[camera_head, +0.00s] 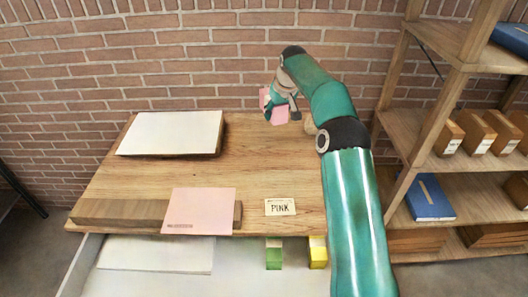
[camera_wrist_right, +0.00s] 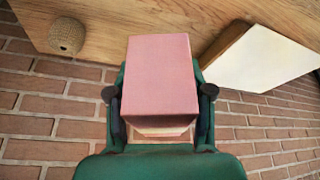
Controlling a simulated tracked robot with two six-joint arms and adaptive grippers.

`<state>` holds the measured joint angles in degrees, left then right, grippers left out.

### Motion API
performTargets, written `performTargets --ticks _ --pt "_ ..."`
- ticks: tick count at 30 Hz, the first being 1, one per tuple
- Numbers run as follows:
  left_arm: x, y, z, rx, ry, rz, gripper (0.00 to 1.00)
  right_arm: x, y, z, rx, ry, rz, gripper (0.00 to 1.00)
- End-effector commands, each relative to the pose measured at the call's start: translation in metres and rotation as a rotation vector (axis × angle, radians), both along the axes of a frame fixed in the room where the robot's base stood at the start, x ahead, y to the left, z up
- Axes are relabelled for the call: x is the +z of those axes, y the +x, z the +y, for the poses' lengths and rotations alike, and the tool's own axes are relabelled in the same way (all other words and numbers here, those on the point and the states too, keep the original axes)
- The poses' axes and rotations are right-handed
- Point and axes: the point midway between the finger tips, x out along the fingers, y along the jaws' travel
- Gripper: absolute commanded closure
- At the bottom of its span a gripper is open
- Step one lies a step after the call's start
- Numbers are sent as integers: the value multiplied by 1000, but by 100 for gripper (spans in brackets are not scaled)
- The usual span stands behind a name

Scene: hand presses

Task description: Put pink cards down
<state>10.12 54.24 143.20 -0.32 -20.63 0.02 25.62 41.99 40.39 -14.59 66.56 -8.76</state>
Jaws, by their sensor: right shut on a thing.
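My right gripper (camera_head: 279,110) is shut on a block of pink cards (camera_head: 269,101) at the back edge of the wooden table, near the brick wall. In the right wrist view the pink cards (camera_wrist_right: 160,75) sit between the two fingers. The height of the cards over the table is hard to tell. A small label reading PINK (camera_head: 280,207) lies near the table's front edge. A larger pink sheet (camera_head: 202,208) lies over a wooden strip left of the label. My left gripper is out of view.
A white board (camera_head: 172,132) lies at the table's back left. A round tan object (camera_wrist_right: 67,36) stands near the back edge. Below the front edge are white sheets (camera_head: 155,256), a green block (camera_head: 274,255) and a yellow block (camera_head: 318,252). Shelves (camera_head: 460,175) stand right. The table's middle is clear.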

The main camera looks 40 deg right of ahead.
Motion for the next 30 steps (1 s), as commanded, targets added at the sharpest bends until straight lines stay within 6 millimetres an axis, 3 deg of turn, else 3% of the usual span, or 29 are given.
performTargets --ticks 5,19,30 --pt "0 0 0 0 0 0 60 -15 0 0 10 1 3 97" --pt "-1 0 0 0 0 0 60 -133 6 6 18 1 3 97" --pt "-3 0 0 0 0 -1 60 -166 8 7 21 0 1 97"
